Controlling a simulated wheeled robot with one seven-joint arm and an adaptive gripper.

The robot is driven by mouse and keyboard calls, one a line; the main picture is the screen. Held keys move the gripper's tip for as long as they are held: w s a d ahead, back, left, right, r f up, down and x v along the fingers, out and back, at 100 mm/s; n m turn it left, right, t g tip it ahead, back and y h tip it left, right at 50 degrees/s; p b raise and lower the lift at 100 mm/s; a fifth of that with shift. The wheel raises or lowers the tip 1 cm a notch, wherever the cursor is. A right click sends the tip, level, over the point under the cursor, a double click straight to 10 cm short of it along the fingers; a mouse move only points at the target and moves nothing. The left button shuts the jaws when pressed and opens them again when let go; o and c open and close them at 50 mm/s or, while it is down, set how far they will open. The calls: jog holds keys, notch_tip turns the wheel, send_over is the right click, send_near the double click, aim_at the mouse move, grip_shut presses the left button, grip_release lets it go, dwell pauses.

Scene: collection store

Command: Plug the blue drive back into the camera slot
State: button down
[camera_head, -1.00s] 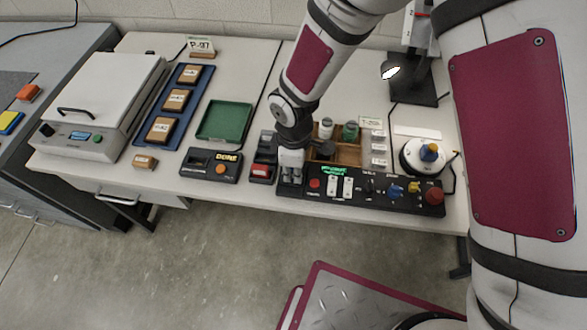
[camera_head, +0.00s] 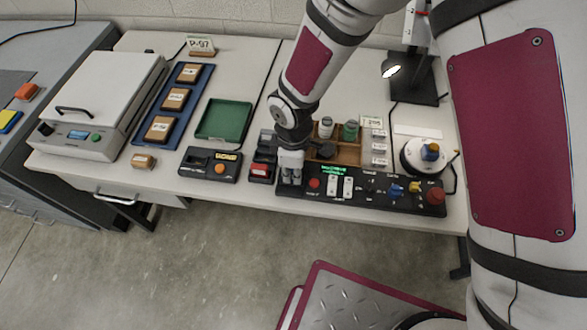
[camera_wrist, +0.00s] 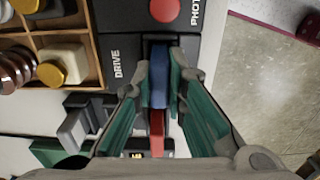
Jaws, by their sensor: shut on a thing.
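My gripper (camera_head: 290,180) is at the left end of the black control panel (camera_head: 375,197). In the wrist view my gripper (camera_wrist: 160,72) is shut on the blue drive (camera_wrist: 159,80), one finger on each side. The drive is beside the word DRIVE on the panel (camera_wrist: 115,65), in line with the drive slot. The fingers and drive hide the slot opening, so I cannot tell how far in the drive is. In the head view my gripper hides the drive.
A black holder with a red block (camera_head: 260,171) stands just left of my gripper; the red block also shows in the wrist view (camera_wrist: 156,125). A wooden compartment tray (camera_head: 348,155) with bottles is behind the panel. A green tray (camera_head: 225,120) lies further left.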

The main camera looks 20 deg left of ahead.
jog(key=shift+f, duration=0.3)
jog(key=c, duration=1.9)
grip_release()
jog(key=shift+r, duration=0.15)
jog(key=shift+r+p, duration=2.3)
jog(key=shift+r, duration=3.1)
